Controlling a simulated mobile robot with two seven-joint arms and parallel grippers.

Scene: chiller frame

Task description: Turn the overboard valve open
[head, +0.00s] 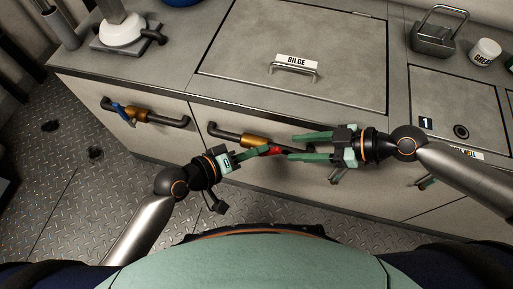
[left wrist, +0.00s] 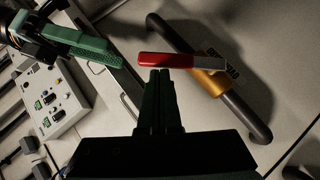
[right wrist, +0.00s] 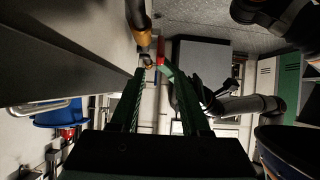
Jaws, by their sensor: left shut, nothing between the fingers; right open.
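The overboard valve is a brass body (head: 254,140) on a dark pipe along the cabinet front, with a red lever (head: 276,150). In the left wrist view the red lever (left wrist: 168,60) lies at an angle across the pipe, over the brass body (left wrist: 209,84); a label behind it is partly hidden. My left gripper (head: 257,151) is shut and empty, its fingertips (left wrist: 160,72) close against the lever's edge; contact is unclear. My right gripper (head: 292,146) is open, its fingers pointing left toward the lever from the right.
A similar valve with a blue lever (head: 121,111) is to the left.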

